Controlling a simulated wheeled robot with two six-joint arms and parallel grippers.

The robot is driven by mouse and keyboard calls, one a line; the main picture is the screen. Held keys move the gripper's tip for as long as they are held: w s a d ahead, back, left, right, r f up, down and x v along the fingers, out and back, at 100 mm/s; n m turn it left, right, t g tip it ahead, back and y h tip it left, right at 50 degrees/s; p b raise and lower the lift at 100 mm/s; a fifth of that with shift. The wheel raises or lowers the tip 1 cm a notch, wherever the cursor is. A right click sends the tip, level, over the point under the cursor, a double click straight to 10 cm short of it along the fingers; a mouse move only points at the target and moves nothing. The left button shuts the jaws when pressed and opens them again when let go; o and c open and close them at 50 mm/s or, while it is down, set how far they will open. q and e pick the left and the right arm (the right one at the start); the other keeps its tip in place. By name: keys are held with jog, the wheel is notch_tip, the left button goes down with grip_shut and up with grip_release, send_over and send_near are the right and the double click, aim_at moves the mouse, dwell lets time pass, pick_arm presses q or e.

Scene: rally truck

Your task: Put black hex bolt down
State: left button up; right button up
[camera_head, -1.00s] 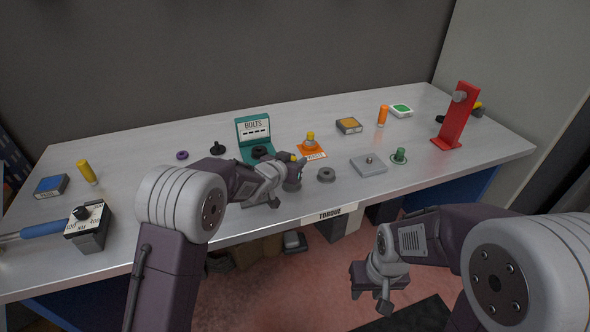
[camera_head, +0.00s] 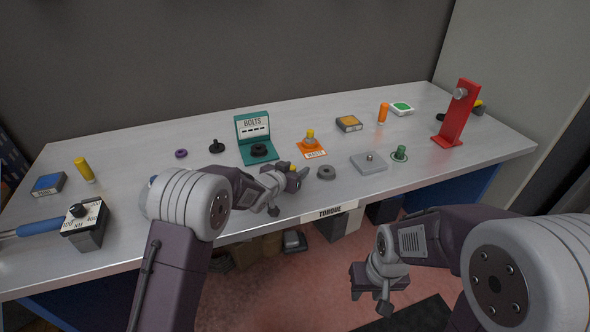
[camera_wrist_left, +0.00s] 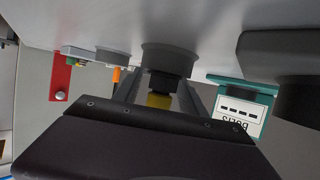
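My left gripper (camera_head: 284,187) is low over the table's front part, between the teal bolts case and a grey ring. In the left wrist view, upside down, its fingers (camera_wrist_left: 160,95) stand either side of the black hex bolt (camera_wrist_left: 167,82). The bolt has a dark wide flange towards the table and a yellow end. A bit of yellow (camera_head: 292,168) shows above the gripper in the head view; the rest is hidden. The flange is at or just above the table; I cannot tell if it touches. My right gripper (camera_head: 378,285) hangs in front of the table; its fingertips are unclear.
The teal bolts case (camera_head: 253,127) holds a black flanged piece (camera_head: 259,150). The grey ring (camera_head: 326,173) lies right of my left gripper. An orange card (camera_head: 313,153) with a yellow-topped piece, a grey plate (camera_head: 368,165) and a red stand (camera_head: 456,115) stand further right.

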pick_arm(q)
jog(key=shift+r, duration=0.3)
jog(key=shift+s+a+r, duration=0.15)
jog(key=shift+s, duration=0.05)
jog(key=v, duration=1.1)
jog(key=shift+s+a+p, duration=0.15)
jog(key=shift+s+p, duration=0.05)
jog(key=shift+p, duration=0.2)
